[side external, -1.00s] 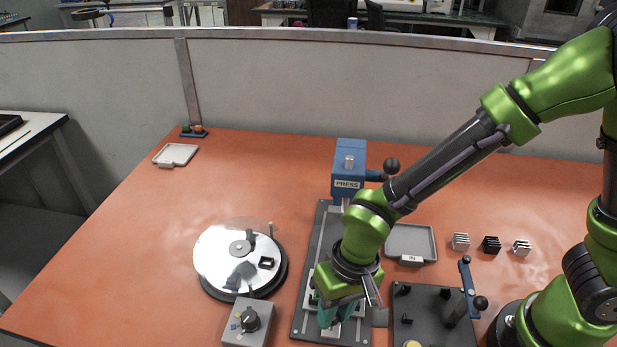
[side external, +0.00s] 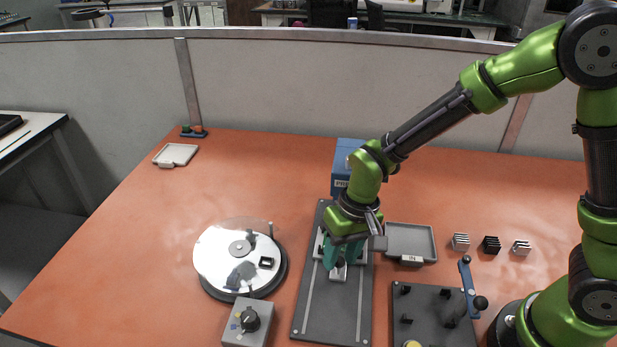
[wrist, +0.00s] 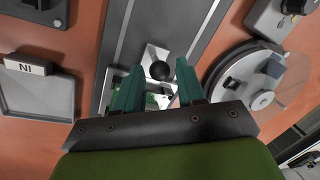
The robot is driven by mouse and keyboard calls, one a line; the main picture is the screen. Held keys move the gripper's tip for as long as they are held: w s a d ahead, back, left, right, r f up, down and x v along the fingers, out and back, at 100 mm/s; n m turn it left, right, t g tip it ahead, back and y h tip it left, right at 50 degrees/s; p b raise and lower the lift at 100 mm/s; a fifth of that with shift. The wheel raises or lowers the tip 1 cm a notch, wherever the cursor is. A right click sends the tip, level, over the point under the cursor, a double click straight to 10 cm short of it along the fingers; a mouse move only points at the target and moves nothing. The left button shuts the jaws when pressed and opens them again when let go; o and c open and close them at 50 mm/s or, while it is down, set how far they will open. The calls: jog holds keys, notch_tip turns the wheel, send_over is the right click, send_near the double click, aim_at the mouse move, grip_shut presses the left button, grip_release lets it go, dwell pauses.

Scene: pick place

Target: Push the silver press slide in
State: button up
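The silver press slide (side external: 338,276) sits on the dark grey rail base (side external: 331,310), partly along it towards the blue press (side external: 341,182). It has a round black knob, clearer in the wrist view (wrist: 160,71). My gripper (side external: 344,258) is low over the slide, pointing down. In the wrist view its two green fingers (wrist: 158,72) stand apart, with the knob showing between and beyond their tips. I cannot tell whether a finger touches the slide or knob. My arm hides much of the press.
A grey tray (side external: 424,231) stands right of the rail, with several small finned blocks (side external: 490,245) beyond. A disc turntable (side external: 217,253) and knob box (side external: 241,334) are at left. A lever fixture (side external: 433,300) is at front right. The rail's front part is clear.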

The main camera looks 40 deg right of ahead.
jog(key=shift+o, duration=0.7)
notch_tip(320, 180, up, 10)
jog(key=shift+d, duration=0.25)
